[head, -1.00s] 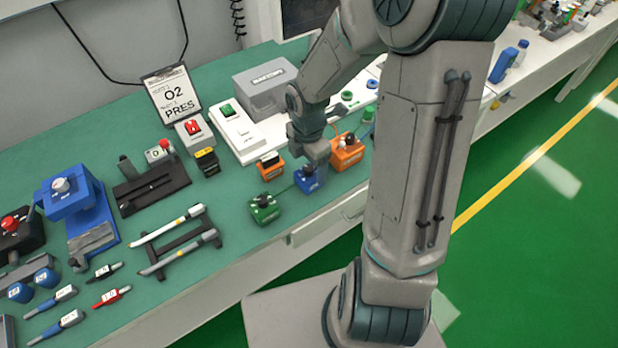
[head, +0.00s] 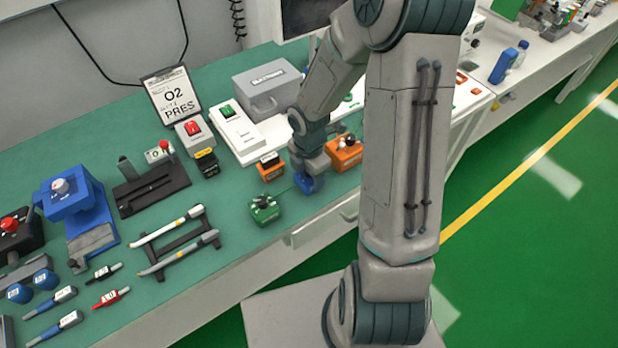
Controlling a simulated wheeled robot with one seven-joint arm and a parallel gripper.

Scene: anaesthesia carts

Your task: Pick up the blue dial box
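The blue dial box (head: 308,184) is a small blue block on the green bench top, near the front edge, between a green dial box (head: 264,208) and an orange box (head: 346,153). My gripper (head: 309,172) points down right over the blue dial box and covers its top and dial. Only part of its blue sides shows below the gripper. The fingers are too small and too hidden to tell whether they are open or shut, or whether they touch the box.
A smaller orange box (head: 270,167) stands just left of my gripper. Behind are a white panel with a green switch (head: 238,134) and a grey case (head: 268,88). A black rack with pen-like tools (head: 176,244) lies to the left. The bench's front edge is close.

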